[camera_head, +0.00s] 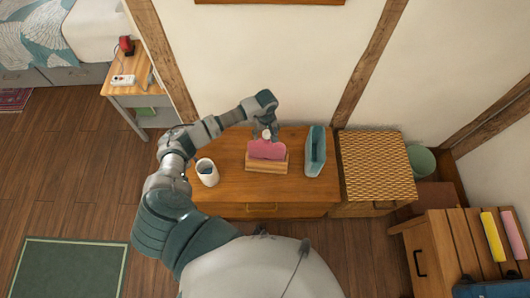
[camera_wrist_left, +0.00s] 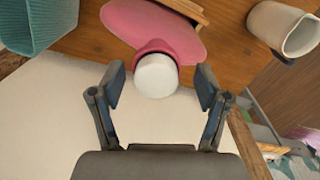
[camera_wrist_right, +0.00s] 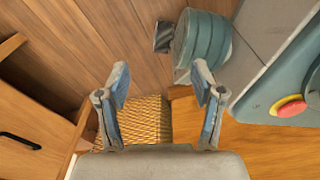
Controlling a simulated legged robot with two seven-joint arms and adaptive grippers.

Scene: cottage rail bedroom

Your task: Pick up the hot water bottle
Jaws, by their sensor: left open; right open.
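The hot water bottle (camera_head: 266,150) is pink with a white cap and stands in a small wooden holder (camera_head: 266,167) on the wooden dresser top (camera_head: 225,178). In the left wrist view its pink body (camera_wrist_left: 145,24) is at the top and its white cap (camera_wrist_left: 157,78) points toward my gripper. My left gripper (camera_head: 265,129) is right above the bottle. Its fingers are open on either side of the cap, with gaps showing on both sides. My right gripper (camera_wrist_right: 160,84) is open and empty, away from the bottle; it cannot be made out in the head view.
A white mug (camera_head: 207,173) stands left of the holder and a teal open container (camera_head: 316,152) right of it. A woven-top cabinet (camera_head: 375,165) adjoins the dresser. The wall (camera_head: 255,60) rises close behind. A slatted bench with yellow and pink rolls (camera_head: 493,236) is at right.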

